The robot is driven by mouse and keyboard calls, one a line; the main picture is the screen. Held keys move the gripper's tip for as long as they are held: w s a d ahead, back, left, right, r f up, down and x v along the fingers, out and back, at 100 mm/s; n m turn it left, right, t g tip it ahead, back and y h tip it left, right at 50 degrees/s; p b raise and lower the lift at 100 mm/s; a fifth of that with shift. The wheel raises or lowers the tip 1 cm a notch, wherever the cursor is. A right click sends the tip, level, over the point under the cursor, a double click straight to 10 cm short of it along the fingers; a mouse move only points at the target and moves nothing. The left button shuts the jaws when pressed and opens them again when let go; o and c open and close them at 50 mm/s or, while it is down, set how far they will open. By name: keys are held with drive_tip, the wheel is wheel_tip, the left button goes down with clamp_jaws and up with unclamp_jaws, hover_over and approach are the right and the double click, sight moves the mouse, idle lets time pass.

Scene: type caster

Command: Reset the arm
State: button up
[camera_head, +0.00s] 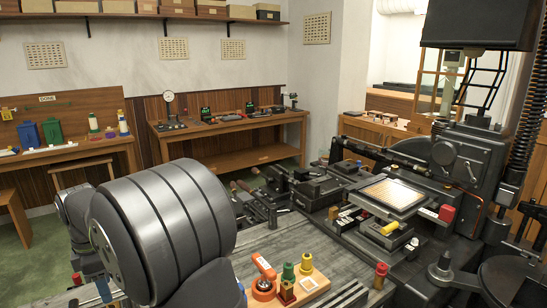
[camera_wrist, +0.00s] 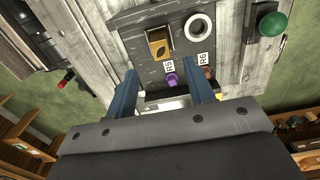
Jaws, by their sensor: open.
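In the wrist view my gripper (camera_wrist: 160,68) shows two blue fingers set wide apart, open with nothing held between them. Beyond the fingers is a dark panel (camera_wrist: 147,36) on grey wood. A small purple piece (camera_wrist: 172,80) shows in the gap between the fingers, beside a label R5; I cannot tell its distance from them. A brown piece (camera_wrist: 208,72) is beside the right finger, near a label R6. In the head view my arm's large grey link fills the lower left and hides part of the bench; the gripper cannot be made out clearly there.
A casting machine (camera_head: 470,155) with a tray (camera_head: 393,193) stands at right. A wooden board (camera_head: 305,291) with small coloured pieces and an orange tool (camera_head: 264,268) lies on the grey bench (camera_head: 270,243). The wrist view shows a yellow block (camera_wrist: 158,42), white ring (camera_wrist: 187,27) and green ball (camera_wrist: 272,24).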

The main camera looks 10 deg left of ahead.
sight(113, 306)
wheel_tip(113, 306, down, 8)
drive_tip(key=shift+r, duration=0.25)
wheel_tip(113, 306, up, 17)
wheel_tip(113, 306, down, 17)
drive_tip(key=shift+r, duration=0.15)
wheel_tip(113, 306, up, 8)
drive_tip(key=shift+f, duration=0.15)
idle(0.8)
idle(0.5)
